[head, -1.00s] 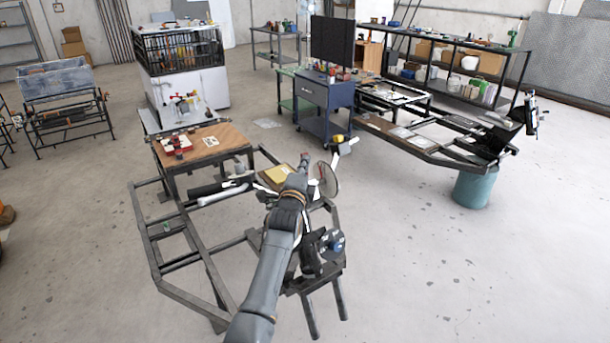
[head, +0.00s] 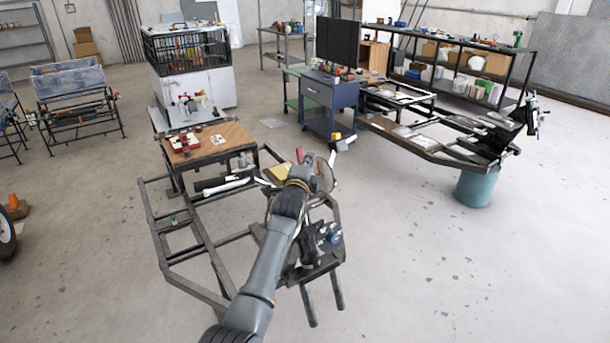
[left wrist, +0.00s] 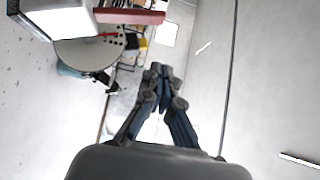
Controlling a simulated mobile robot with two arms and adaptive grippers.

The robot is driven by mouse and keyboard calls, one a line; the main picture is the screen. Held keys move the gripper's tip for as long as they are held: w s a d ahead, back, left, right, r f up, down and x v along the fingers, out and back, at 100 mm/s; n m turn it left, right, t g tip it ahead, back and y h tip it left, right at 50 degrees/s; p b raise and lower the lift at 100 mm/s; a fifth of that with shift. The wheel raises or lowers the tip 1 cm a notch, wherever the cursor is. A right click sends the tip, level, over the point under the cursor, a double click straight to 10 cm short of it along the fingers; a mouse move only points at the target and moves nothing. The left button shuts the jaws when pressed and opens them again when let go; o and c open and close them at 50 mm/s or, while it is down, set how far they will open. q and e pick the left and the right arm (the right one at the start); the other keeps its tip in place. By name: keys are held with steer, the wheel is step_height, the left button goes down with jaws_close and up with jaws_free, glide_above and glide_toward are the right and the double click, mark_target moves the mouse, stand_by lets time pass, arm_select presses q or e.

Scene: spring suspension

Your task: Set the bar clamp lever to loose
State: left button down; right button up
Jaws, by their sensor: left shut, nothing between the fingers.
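A small red handle (head: 299,155), which may be the bar clamp lever, stands just beyond my left gripper (head: 303,172) in the head view. A red bar (left wrist: 130,17), probably the same handle, shows at the top of the left wrist view, above and left of the fingers. My left gripper is shut and empty, and its fingertips (left wrist: 161,72) appear apart from the red bar. My wrist hides much of the area around the gripper in the head view. I cannot tell the lever's setting. My right gripper is not in view.
A round disc (head: 327,176) is beside the gripper, partly hidden; it also shows in the left wrist view (left wrist: 88,50). A dark metal frame (head: 190,285) lies below my arm. A wooden-topped table (head: 235,138) stands behind left.

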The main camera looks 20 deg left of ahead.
arm_select(q)
steer(key=s+b, duration=0.1)
steer(key=s, duration=0.7)
steer(key=shift+s+r+b, duration=0.25)
steer(key=shift+r+b, duration=0.15)
steer(key=shift+r, duration=0.05)
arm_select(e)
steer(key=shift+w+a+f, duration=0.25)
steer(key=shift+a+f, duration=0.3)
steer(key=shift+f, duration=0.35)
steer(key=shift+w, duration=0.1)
